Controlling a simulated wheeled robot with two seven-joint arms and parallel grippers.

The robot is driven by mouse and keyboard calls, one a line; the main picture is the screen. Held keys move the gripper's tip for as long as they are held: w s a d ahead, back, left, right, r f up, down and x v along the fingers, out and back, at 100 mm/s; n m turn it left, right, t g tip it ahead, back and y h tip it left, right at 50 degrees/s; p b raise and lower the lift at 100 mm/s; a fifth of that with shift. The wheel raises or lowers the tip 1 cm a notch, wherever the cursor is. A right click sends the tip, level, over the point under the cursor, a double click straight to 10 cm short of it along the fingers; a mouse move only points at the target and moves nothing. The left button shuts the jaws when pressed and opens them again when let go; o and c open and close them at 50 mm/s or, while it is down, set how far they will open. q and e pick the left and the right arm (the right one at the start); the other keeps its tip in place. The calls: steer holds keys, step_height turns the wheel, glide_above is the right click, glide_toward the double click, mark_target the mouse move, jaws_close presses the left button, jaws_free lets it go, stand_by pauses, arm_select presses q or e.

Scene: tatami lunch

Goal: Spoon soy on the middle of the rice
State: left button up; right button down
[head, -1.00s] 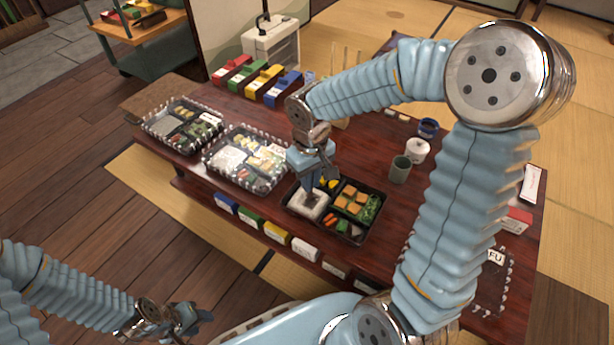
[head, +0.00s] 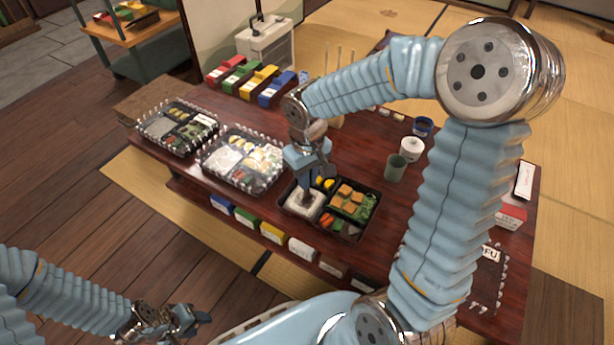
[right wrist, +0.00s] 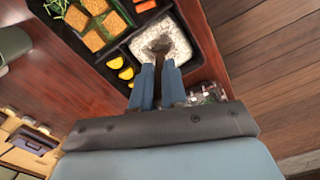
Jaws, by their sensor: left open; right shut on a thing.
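The black lunch box (head: 316,229) stands near the table's front edge. Its front-left compartment holds white rice (head: 297,208), which also shows in the right wrist view (right wrist: 176,36). My right gripper (head: 306,190) points down over the rice, its fingers (right wrist: 160,88) shut on a thin thing, likely the spoon, mostly hidden between them. A dark brown patch (right wrist: 158,45) shows at the middle of the rice just beyond the fingertips; I cannot tell soy from spoon bowl there. My left gripper (head: 196,320) is open and empty, low over the floor at lower left.
The box also holds brown squares (head: 349,194), greens, carrot and yellow pieces. Two covered lunch trays (head: 240,184) (head: 172,148) stand to the left. A green cup (head: 395,168), a white pot (head: 411,149) and a blue cup (head: 422,127) stand to the right. Coloured bins (head: 258,80) line the back.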

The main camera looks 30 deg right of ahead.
steer(key=shift+d, duration=0.15)
steer(key=shift+w, duration=0.15)
steer(key=shift+w+a, duration=0.4)
steer(key=shift+w, duration=0.05)
steer(key=shift+w, duration=0.15)
steer(key=shift+w+a, duration=0.35)
steer(key=shift+w, duration=0.1)
stand_by(0.3)
steer(key=shift+w+a, duration=0.35)
steer(key=shift+w, duration=0.2)
steer(key=shift+w+d+p, duration=0.25)
steer(key=shift+d+p, duration=0.15)
stand_by(0.6)
